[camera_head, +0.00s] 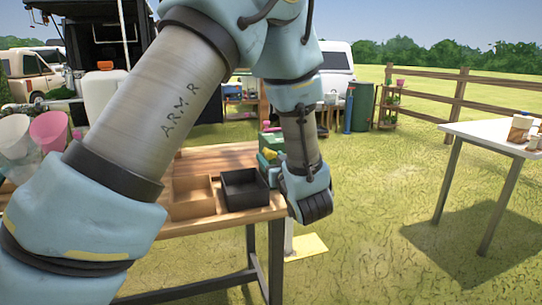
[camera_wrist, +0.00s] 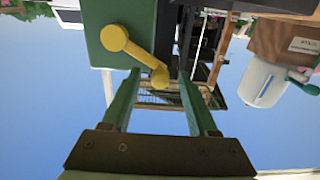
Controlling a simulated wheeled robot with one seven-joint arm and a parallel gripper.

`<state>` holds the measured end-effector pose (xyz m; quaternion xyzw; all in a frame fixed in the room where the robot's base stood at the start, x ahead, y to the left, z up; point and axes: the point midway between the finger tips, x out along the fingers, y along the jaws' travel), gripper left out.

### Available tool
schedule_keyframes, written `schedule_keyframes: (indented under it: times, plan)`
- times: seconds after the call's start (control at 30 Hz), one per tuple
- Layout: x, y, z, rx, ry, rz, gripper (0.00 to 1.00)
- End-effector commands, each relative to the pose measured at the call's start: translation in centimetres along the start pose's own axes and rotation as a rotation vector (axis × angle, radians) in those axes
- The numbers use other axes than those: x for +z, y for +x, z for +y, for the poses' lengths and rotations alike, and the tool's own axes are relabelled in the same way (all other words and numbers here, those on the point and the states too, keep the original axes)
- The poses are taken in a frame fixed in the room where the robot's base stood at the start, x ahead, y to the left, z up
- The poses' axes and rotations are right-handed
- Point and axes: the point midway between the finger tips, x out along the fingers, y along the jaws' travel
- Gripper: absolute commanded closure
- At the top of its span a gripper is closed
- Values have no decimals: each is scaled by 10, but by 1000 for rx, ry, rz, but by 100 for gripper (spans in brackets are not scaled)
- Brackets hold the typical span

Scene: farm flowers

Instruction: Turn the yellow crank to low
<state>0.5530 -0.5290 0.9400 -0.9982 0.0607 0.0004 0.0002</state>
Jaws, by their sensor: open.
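The yellow crank (camera_wrist: 135,49) is mounted on the face of a green box (camera_wrist: 112,22); the wrist picture looks upside down. Its round hub is at the upper left and its arm slants down to a knob at the end. My gripper (camera_wrist: 158,74) is open, its two green fingers on either side of the knob. I cannot tell whether either finger touches it. In the head view the green box (camera_head: 271,141) stands on the wooden table with the yellow crank (camera_head: 270,153) on it. My gripper's fingers are not distinguishable there.
The wooden table (camera_head: 220,155) holds a black tray (camera_head: 244,188) and a wooden tray (camera_head: 193,198) near its front edge. Pink and clear pots (camera_head: 50,131) are at the left. A white table (camera_head: 485,135) stands at the right, with open grass between.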

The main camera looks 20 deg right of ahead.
Motion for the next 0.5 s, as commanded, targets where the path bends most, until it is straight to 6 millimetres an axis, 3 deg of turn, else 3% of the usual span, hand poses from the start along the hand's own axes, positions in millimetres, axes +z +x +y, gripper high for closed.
schedule_keyframes:
  times: [0.37,0.5]
  plan:
    - [0,6,0,0,0,1,41]
    - [0,6,0,0,0,1,56]
